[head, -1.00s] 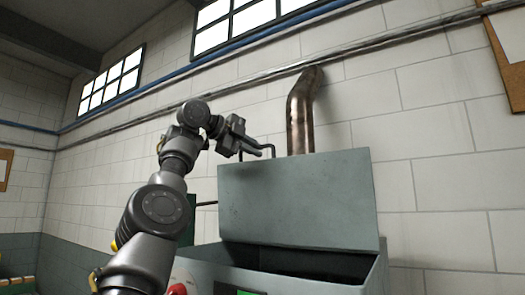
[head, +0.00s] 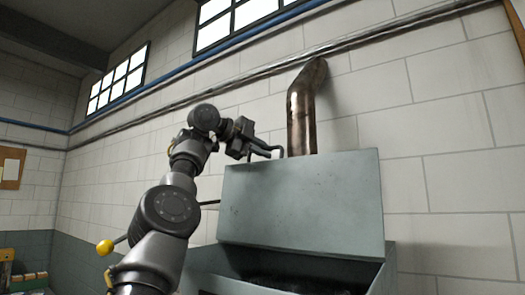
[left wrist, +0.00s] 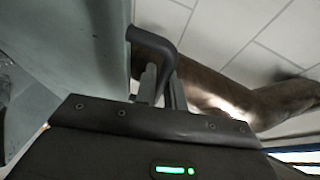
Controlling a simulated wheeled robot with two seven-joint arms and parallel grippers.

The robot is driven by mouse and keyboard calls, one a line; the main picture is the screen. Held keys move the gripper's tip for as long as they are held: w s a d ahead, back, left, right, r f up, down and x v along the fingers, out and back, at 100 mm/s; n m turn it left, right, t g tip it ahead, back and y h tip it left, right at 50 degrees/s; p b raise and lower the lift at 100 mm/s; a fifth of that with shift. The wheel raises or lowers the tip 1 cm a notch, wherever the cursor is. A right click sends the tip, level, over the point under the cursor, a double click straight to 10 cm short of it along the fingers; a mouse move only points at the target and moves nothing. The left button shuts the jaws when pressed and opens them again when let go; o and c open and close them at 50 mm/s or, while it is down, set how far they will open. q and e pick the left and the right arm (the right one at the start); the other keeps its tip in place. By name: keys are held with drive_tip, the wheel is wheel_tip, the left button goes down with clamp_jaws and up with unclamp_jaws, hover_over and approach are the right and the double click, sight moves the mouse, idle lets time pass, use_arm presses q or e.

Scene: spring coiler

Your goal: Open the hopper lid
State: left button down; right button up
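The hopper lid (head: 300,205) is a flat grey-green panel standing steeply upright at the back of the hopper (head: 388,262) in the head view. The hopper's opening below it shows dark inside. A dark bent handle (head: 274,152) is at the lid's upper left edge. My left gripper (head: 262,150) is at this handle. In the left wrist view the handle (left wrist: 152,38) curves down between the two fingers of my left gripper (left wrist: 164,90), which look closed on it. The lid (left wrist: 75,35) fills the left of that view. My right gripper is not in view.
A copper-brown pipe (head: 301,118) rises behind the lid along the tiled wall. A lever with a yellow knob (head: 104,247) shows left of my left arm. A noticeboard (head: 12,167) hangs at the far left. The space above the lid is clear.

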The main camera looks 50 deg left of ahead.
use_arm(q)
drive_tip(key=c, duration=1.8)
unclamp_jaws()
drive_tip(key=shift+w+d+f, duration=0.1)
drive_tip(key=shift+f, duration=0.05)
drive_tip(key=o, duration=0.3)
drive_tip(key=shift+w+d, duration=0.15)
drive_tip(key=shift+d, duration=0.05)
drive_tip(key=shift+s+a+r, duration=0.25)
drive_tip(key=shift+s+a, duration=0.05)
drive_tip(key=shift+s, duration=0.3)
drive_tip(key=b+v, duration=0.1)
drive_tip(key=v, duration=0.8)
drive_tip(key=shift+s, duration=0.25)
drive_tip(key=shift+w+d+r, duration=0.1)
